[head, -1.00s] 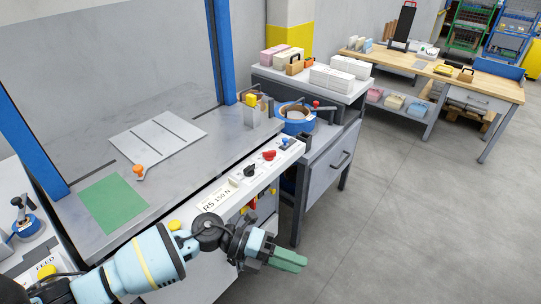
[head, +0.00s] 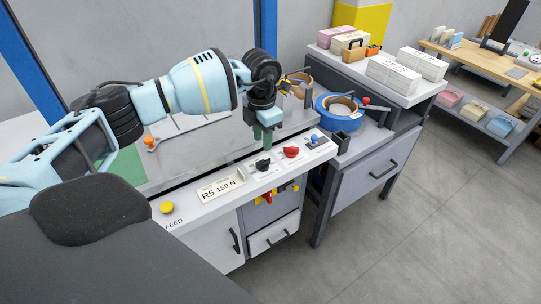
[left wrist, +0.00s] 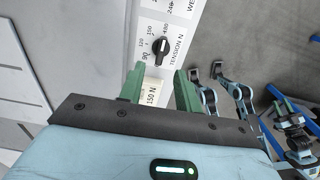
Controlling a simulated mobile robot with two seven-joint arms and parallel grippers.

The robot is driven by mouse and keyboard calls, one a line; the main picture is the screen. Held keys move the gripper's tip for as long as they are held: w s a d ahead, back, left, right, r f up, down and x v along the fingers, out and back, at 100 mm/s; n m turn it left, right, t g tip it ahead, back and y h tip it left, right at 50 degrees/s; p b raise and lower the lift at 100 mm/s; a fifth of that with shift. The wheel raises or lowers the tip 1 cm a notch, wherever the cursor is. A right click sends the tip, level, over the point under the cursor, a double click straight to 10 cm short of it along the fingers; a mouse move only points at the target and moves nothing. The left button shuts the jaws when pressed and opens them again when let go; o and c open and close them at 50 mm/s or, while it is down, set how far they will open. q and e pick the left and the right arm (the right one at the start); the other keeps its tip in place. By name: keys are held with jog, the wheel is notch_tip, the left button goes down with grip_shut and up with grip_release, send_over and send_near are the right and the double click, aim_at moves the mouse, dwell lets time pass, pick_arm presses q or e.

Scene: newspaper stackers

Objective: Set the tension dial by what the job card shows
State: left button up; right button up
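The black tension dial (head: 263,165) sits on the white console strip. In the left wrist view the dial (left wrist: 161,48) has marks 90, 120, 150 and 180 beside "TENSION N"; its white line appears to point near 180. The job card (head: 221,188) reads "R5 150 N"; part of it (left wrist: 152,92) shows between my fingers. My left gripper (head: 265,137) points down just above and behind the dial in the head view. Its green fingers (left wrist: 160,88) are apart with nothing between them. What seems my right gripper (left wrist: 284,105) shows small in the left wrist view, its opening unclear.
A red knob (head: 291,152) and a blue-topped switch (head: 314,138) stand right of the dial. A yellow FEED button (head: 167,207) is on the left. A blue strap roll (head: 338,112) stands behind a small black cup (head: 341,143). Open floor lies to the right.

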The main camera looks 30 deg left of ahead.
aim_at(263, 160)
pick_arm(q)
jog(key=shift+s+f, duration=0.2)
jog(key=shift+f, duration=0.3)
notch_tip(263, 160, down, 7)
jog(key=shift+w+r, duration=0.1)
grip_shut()
